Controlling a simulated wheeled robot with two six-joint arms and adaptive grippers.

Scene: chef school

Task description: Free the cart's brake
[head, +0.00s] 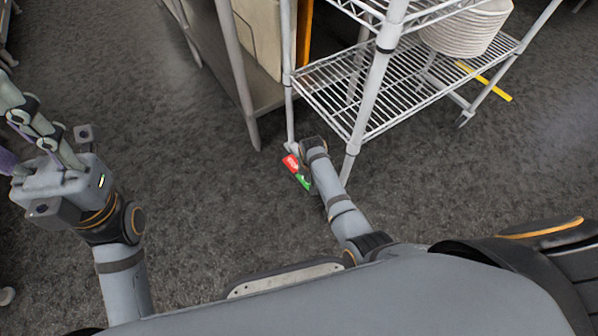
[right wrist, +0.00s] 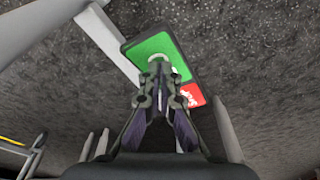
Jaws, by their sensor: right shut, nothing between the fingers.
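The cart is a grey wire-shelf rack (head: 362,92) on the floor ahead. Its brake pedal, part red and part green, shows low by a cart leg in the head view (head: 292,163). In the right wrist view the pedal's green part (right wrist: 146,54) lies ahead of the fingers, with the red part (right wrist: 195,94) at the right. My right gripper (right wrist: 163,72) is shut and empty, its tips over the green part; I cannot tell whether they touch. In the head view my wrist hides its fingers. My left gripper (head: 28,125) is open and empty at the left, away from the cart.
A stack of white plates (head: 468,28) stands on the cart's shelf. A steel table (head: 262,90) stands close to the cart's left. A yellow strip (head: 488,82) shows behind the right end of the cart. The grey floor in front of the cart is clear.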

